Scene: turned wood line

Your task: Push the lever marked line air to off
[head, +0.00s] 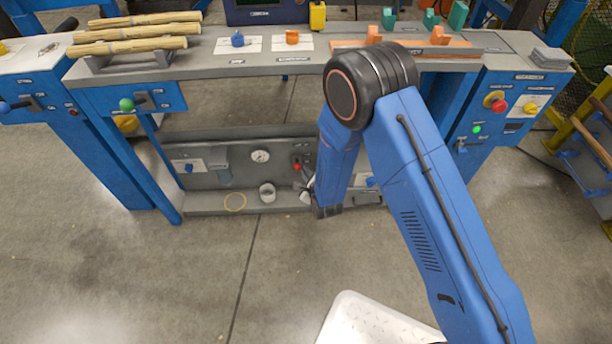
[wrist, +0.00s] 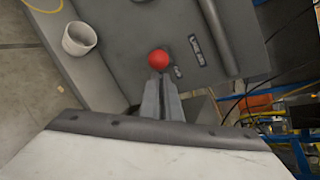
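The lever with a red ball knob (head: 297,167) is on the grey lower panel of the workbench. In the wrist view the red knob (wrist: 158,60) appears just beyond my fingertips, with a dark label plate (wrist: 197,50) to its right; its lettering is too small to read surely. My gripper (wrist: 160,82) has its two grey fingers together, pointing at the knob. I cannot tell whether the tips touch it. In the head view my gripper (head: 307,194) is just below right of the knob, partly hidden by my arm. The lever's shaft is mostly hidden.
A round gauge (head: 260,156) and a blue-knobbed switch (head: 188,167) are left of the lever. The bench top (head: 225,66) overhangs the panel. The floor in front is clear.

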